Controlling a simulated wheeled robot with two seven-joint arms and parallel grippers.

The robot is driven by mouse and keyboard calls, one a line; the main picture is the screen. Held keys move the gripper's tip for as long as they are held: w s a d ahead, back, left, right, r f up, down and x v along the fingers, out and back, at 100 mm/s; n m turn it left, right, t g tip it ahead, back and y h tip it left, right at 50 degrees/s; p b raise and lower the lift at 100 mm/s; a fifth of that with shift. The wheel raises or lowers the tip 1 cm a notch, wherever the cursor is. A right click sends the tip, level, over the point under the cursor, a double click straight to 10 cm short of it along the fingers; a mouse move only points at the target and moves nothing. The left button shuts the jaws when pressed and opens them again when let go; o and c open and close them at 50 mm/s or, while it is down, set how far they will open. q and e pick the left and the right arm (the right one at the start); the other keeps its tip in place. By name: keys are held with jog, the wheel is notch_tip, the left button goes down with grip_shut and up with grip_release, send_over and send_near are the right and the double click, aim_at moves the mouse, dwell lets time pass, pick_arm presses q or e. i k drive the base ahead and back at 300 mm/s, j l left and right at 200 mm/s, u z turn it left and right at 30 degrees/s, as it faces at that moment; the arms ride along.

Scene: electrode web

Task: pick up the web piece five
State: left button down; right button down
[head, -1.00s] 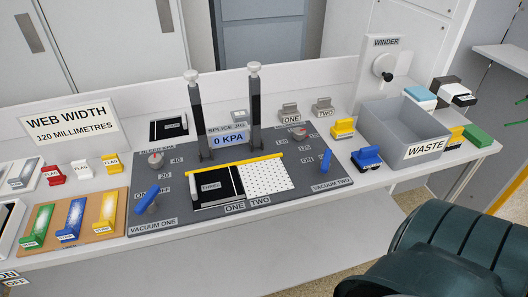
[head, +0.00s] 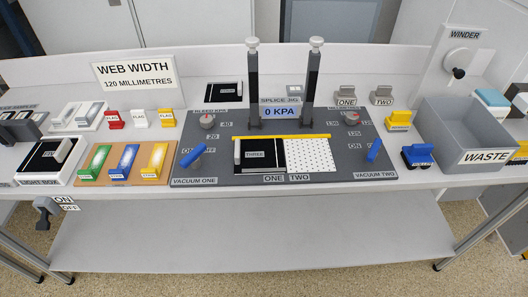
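A black web piece (head: 42,164) lies on the light box (head: 23,180) at the left of the bench. A light grey grip block (head: 63,149) stands tilted-looking on it, and a small label beside it seems to read FIVE, partly hard to make out. Another black piece labelled THREE (head: 258,162) lies on the left half of the splice jig plate. A third black piece (head: 223,92) lies behind the jig, its label too small to read. Neither of my grippers is in view.
Green, blue and yellow blocks (head: 124,160) stand on a wooden board right of the light box. Flag blocks (head: 139,118) stand behind them. Two tall jig posts (head: 314,85) rise mid-bench. The waste bin (head: 455,140) is at right. A switch lever (head: 45,210) hangs below the front edge.

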aim_at(47, 155)
jog(key=u, duration=1.4)
jog(key=j+u, duration=0.1)
jog(key=j, duration=1.1)
jog(key=i+j+u, duration=0.1)
jog(key=j, duration=1.05)
